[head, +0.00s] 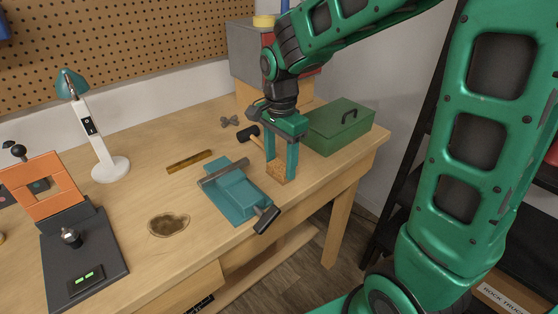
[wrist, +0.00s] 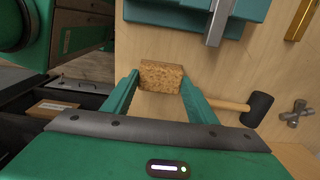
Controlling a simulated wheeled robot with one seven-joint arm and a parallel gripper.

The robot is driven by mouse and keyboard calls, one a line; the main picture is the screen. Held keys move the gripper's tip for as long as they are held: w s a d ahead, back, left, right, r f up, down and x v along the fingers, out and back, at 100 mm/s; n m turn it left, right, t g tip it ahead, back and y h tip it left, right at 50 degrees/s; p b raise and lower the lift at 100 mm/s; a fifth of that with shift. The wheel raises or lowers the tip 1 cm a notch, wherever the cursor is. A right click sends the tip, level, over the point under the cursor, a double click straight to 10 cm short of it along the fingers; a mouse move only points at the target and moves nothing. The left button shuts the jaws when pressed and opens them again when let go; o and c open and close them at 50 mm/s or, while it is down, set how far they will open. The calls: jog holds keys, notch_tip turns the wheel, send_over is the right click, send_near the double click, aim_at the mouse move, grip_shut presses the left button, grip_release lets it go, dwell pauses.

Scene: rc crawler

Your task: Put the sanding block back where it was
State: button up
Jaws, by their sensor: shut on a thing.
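The sanding block is a speckled tan-brown block (head: 278,173), low between my fingers near the right front of the workbench (head: 150,190). My gripper (head: 280,177) points down and is shut on it. In the wrist view the block (wrist: 161,77) sits between the two green fingertips (wrist: 160,80), its broad speckled face showing. Whether its underside touches the bench top is hard to tell. The teal vise (head: 237,195) is just left of the block in the head view and also shows at the top of the wrist view (wrist: 200,12).
A black-headed mallet (head: 248,133) lies behind my gripper. A green toolbox (head: 340,126) stands close on the right. A brass-coloured bar (head: 189,161), a brown stain-like patch (head: 169,224), a lamp (head: 110,168) and an orange-and-black machine (head: 80,250) are further left.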

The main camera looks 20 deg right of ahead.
aim_at(280, 166)
jog(key=o, duration=1.1)
jog(key=shift+f, duration=0.1)
notch_tip(280, 166, up, 12)
jog(key=s+d+f+n, duration=0.4)
jog(key=s+d, duration=0.4)
jog(key=s, duration=0.3)
jog(key=s+d+f+n, duration=0.4)
jog(key=s+d, duration=0.5)
jog(key=s, duration=0.3)
jog(key=shift+s+d+f, duration=0.2)
jog(key=shift+f, duration=0.55)
